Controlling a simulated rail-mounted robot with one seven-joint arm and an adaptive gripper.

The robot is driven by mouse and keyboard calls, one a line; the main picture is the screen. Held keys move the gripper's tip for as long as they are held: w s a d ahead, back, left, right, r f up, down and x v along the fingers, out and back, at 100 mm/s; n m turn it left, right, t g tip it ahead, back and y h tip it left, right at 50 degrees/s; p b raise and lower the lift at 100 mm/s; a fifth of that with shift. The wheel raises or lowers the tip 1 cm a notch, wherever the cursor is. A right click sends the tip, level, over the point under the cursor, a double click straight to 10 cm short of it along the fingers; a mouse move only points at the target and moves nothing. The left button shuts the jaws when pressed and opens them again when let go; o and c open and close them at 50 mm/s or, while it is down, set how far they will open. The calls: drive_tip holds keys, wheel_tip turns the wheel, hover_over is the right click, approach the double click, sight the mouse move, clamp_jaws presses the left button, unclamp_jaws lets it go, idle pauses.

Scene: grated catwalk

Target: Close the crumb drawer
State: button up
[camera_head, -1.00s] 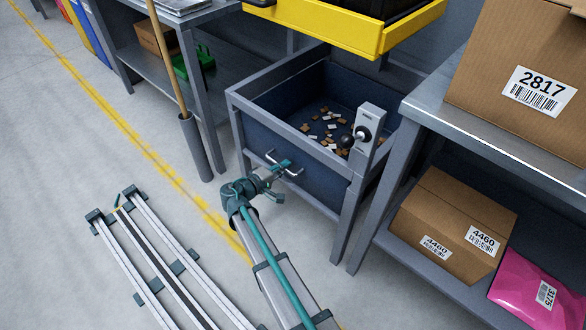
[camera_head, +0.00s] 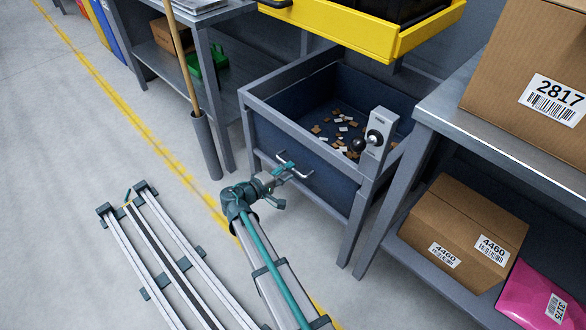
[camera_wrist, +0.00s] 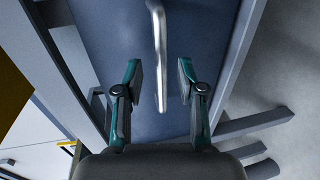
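The crumb drawer (camera_head: 300,146) is a blue-grey bin in a grey frame, standing out from below a yellow tray. Its inside shows, with brown and white crumbs (camera_head: 338,130) on the floor. A pale bar handle (camera_head: 297,178) sits on its front; it also shows in the wrist view (camera_wrist: 160,60). My gripper (camera_head: 285,168) is at the handle. In the wrist view my gripper (camera_wrist: 160,82) is open, with the handle bar between its two fingers and a gap on each side.
A grey plate with a black knob (camera_head: 374,138) stands at the drawer's front right corner. The yellow tray (camera_head: 350,32) hangs above the back. A shelf with cartons (camera_head: 455,232) is close on the right. A broom (camera_head: 178,50) leans at the left table. The floor at left is mostly clear.

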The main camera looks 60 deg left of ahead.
drive_tip(key=v, duration=0.8)
drive_tip(key=shift+s, duration=0.15)
